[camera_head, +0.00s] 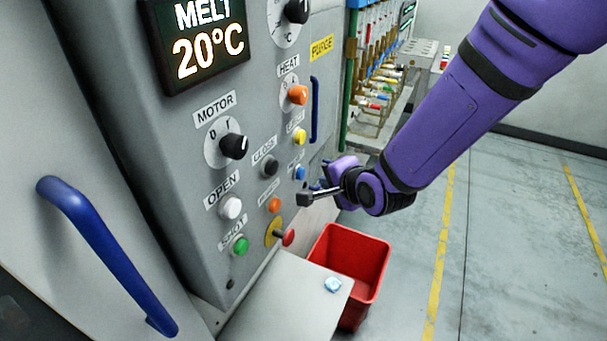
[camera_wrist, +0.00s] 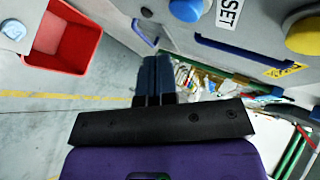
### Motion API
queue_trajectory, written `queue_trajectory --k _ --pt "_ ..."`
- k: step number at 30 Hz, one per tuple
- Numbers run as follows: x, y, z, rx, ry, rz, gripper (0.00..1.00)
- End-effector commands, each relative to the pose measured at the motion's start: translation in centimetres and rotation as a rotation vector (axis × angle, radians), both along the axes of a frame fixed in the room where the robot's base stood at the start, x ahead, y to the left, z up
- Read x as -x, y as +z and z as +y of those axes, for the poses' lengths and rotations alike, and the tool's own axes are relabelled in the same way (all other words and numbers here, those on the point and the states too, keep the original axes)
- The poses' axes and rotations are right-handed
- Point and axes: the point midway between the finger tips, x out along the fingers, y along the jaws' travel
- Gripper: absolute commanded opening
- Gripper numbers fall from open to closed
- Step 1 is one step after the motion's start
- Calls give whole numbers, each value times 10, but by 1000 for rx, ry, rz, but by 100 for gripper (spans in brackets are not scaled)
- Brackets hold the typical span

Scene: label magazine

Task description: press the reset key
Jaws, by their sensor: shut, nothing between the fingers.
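The reset key is the blue round button (camera_head: 299,172) on the grey machine panel, with a small label above it that is hard to read from the head view. In the wrist view the blue button (camera_wrist: 187,9) is cut by the top edge, beside a label ending in "SET" (camera_wrist: 229,11). My gripper (camera_wrist: 155,60) is shut and empty, its dark fingers side by side. The fingertips are apart from the button, which appears above and right of them in the wrist view. In the head view my gripper is close to the panel, partly hidden by my wrist parts.
Nearby are a yellow button (camera_head: 299,137), black button (camera_head: 270,167), orange button (camera_head: 274,204) and red mushroom knob (camera_head: 288,237). A blue handle (camera_head: 314,110) stands out above. A red bin (camera_head: 352,262) and a grey ledge (camera_head: 285,302) are below. Open floor lies right.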

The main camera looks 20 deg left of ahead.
Motion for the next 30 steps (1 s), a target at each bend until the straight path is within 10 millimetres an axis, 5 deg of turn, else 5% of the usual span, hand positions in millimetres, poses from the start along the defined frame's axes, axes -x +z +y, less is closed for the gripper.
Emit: queue_trajectory --k 9,30 --pt "-1 0 19 0 0 0 0" --pt "-2 0 20 0 0 0 0"
